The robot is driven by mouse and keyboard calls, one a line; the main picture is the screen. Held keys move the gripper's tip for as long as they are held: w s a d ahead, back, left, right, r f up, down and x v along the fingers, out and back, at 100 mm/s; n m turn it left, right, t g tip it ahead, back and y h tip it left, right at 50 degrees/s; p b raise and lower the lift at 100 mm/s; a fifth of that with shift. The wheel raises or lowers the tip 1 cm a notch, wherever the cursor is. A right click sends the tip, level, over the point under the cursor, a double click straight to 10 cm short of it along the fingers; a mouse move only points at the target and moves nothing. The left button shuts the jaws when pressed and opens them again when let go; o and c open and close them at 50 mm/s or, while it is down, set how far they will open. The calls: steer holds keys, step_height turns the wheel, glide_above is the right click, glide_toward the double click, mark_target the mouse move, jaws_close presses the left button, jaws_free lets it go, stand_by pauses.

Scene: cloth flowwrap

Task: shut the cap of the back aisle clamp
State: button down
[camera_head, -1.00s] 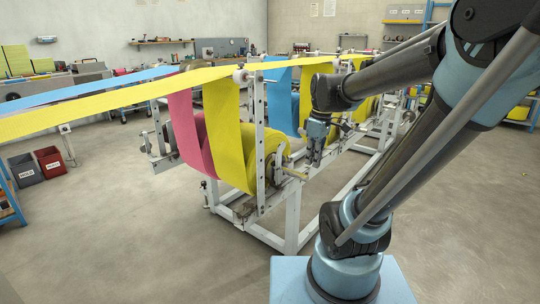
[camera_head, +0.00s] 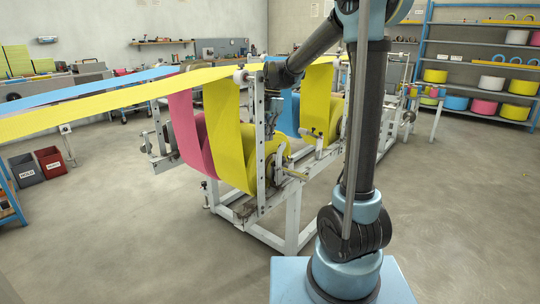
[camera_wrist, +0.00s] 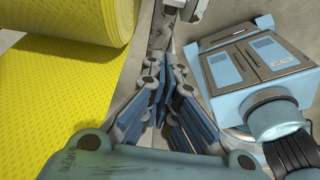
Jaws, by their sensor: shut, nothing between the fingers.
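My gripper (camera_wrist: 166,88) shows in the wrist view with its blue-grey fingers together and nothing between them. It points along a pale frame rail (camera_wrist: 140,65) beside a yellow roll (camera_wrist: 85,18). A small pale fitting (camera_wrist: 192,8) lies past the fingertips at the top edge; I cannot tell whether it is a clamp. In the head view my wrist is by the near upright, and the fingers are not clear. A pale bracket (camera_head: 313,132) stands at the far yellow roll (camera_head: 334,118); I cannot tell whether it is the back aisle clamp or how its cap stands.
The machine's near upright (camera_head: 260,150) and yellow web (camera_head: 225,125) are close to my wrist. A pink web (camera_head: 183,130) and blue web (camera_head: 288,108) hang there too. Shelves (camera_head: 485,65) with rolls stand at the right. The floor (camera_head: 440,210) on the right is clear.

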glide_above(275, 164)
steer(key=a, duration=0.2)
step_height(275, 164, down, 9)
steer(key=shift+w+f, duration=0.15)
steer(key=shift+w, duration=0.05)
stand_by(0.3)
steer(key=shift+a, duration=0.1)
stand_by(0.4)
